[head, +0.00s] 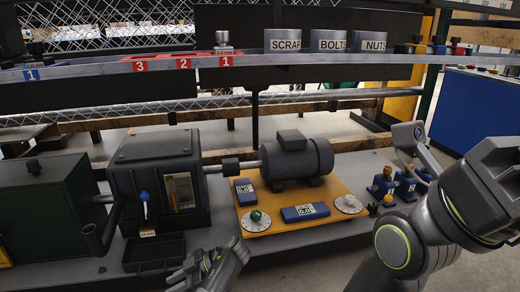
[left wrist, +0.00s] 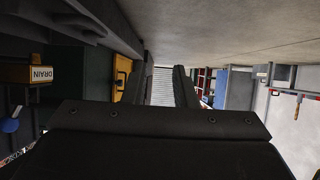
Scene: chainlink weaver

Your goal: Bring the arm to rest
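My left gripper (head: 193,264) is low in the middle of the head view, in front of the bench and right of the dark tray. It appears empty. In the left wrist view its two dark fingers (left wrist: 160,88) stand apart with nothing between them. My right arm (head: 430,225) fills the lower right of the head view, bent at a large grey joint. I cannot make out the right gripper's fingers.
A dark machine (head: 157,175) with a blue-handled lever and a motor (head: 297,157) stand on the bench. A yellow board (head: 275,226) holds gauges and dials. A shelf behind carries bins marked SCRAP, BOLTS and NUTS. A DRAIN label (left wrist: 41,73) shows in the left wrist view.

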